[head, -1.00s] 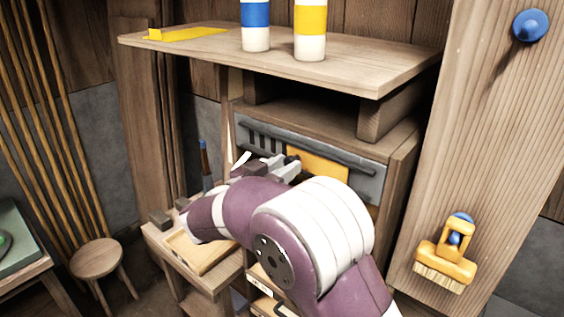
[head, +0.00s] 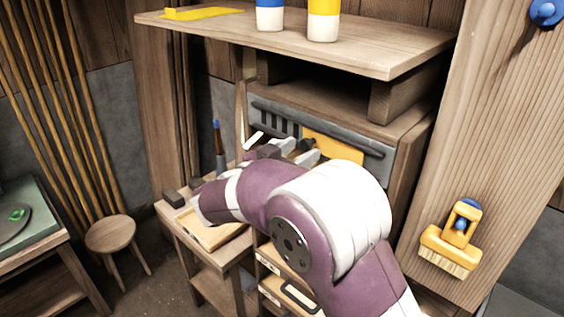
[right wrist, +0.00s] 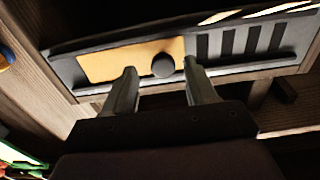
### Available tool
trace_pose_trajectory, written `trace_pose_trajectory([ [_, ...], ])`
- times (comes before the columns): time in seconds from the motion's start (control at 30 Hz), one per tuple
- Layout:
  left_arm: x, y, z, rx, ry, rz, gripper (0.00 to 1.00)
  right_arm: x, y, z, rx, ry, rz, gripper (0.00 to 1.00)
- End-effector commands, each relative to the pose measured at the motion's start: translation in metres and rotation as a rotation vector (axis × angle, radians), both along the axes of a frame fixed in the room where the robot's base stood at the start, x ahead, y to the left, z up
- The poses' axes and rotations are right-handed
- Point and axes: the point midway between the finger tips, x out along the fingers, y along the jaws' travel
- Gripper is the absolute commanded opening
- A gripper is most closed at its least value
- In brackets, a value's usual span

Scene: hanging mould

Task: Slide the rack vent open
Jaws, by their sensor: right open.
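The rack vent is a grey metal panel (head: 380,165) under the shelf. Several dark slots (head: 275,120) show open at its left, and a yellow plate (head: 335,146) covers its right part. In the right wrist view the picture is turned over: the yellow plate (right wrist: 105,64) is left, the slots (right wrist: 240,42) right. A dark round knob (right wrist: 163,65) sits at the plate's edge by the slots. My right gripper (head: 302,150) is open in front of the vent. Its fingertips (right wrist: 160,68) appear on either side of the knob; contact cannot be told. My left gripper is out of view.
A wooden shelf (head: 400,50) with two bottles overhangs the vent. A wooden board (head: 500,130) with a hanging yellow brush (head: 452,238) stands at right. A low bench (head: 190,235) with a tray is below left. A stool (head: 110,233) stands on the floor.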

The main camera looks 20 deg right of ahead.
Motion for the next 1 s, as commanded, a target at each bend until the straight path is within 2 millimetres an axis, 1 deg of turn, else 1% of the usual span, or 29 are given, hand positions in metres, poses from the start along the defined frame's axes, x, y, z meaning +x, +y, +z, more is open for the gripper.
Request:
trace_pose_trajectory([
  [0.03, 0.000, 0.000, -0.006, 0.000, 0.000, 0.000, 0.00, -0.003, 0.009, -0.003, 0.001, -0.002, 0.004, 0.56],
  [0.07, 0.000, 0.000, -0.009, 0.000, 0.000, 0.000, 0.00, -0.005, 0.014, -0.004, 0.001, -0.003, 0.005, 0.56],
  [0.3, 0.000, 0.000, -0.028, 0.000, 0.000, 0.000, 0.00, -0.031, 0.074, -0.004, 0.001, -0.002, 0.004, 0.56],
  [0.43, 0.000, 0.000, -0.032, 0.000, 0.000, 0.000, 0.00, -0.042, 0.096, -0.002, 0.001, -0.002, 0.002, 0.56],
  [0.5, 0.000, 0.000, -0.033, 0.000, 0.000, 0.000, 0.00, -0.045, 0.103, -0.001, 0.001, -0.002, 0.001, 0.56],
  [0.6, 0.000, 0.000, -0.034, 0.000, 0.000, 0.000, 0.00, -0.047, 0.107, 0.000, 0.000, -0.001, -0.001, 0.56],
  [1.0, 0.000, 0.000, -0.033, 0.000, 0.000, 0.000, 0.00, -0.047, 0.107, 0.000, 0.003, -0.006, -0.002, 0.56],
])
